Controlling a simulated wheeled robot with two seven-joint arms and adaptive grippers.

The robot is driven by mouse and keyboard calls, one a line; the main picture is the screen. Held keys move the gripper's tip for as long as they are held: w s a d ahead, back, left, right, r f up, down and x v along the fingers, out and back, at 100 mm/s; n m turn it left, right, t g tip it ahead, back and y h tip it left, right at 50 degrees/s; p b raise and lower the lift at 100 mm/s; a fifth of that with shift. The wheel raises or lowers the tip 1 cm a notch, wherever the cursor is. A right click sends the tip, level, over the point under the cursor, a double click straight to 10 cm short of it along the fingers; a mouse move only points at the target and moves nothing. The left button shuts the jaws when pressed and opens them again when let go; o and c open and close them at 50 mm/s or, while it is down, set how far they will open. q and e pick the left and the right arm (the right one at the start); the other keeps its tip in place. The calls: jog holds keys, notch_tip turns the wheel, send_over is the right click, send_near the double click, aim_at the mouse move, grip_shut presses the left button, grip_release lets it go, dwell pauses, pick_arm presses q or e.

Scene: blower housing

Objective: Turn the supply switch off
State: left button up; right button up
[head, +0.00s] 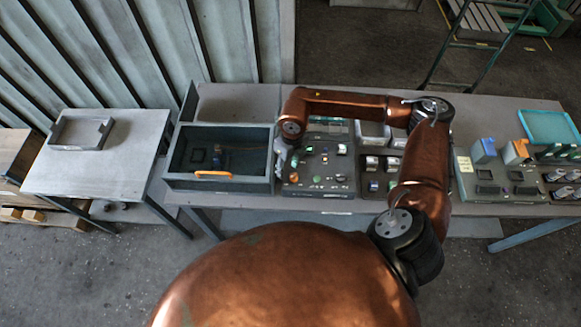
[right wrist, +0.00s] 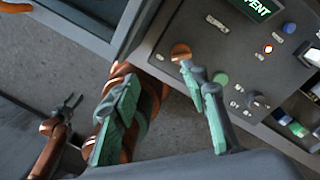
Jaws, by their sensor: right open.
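My right gripper (right wrist: 158,75) is open and empty at the panel's front left corner, one finger over the panel near the orange button. A copper arm end (right wrist: 62,120), possibly my left gripper, shows at lower left in the right wrist view.
An open grey bin (head: 220,186) with an orange handle stands left of the panel. More switch boxes (head: 381,184) stand to its right, partly behind my right arm. A side table (head: 95,175) with a grey tray (head: 80,147) is at far left.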

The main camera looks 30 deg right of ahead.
aim_at(294, 175)
jog(key=shift+w+d+r+h, duration=0.1)
jog(key=shift+w+d+h, duration=0.1)
jog(key=shift+d, duration=0.4)
jog(key=shift+w+d+h, duration=0.1)
jog(key=shift+d+h, duration=0.1)
jog(key=shift+d, duration=0.35)
jog(key=shift+d+f, duration=0.25)
jog(key=shift+f+p, duration=1)
jog(key=shift+f, duration=2.55)
jog(key=shift+a, duration=0.1)
jog(key=shift+c, duration=0.7)
grip_shut()
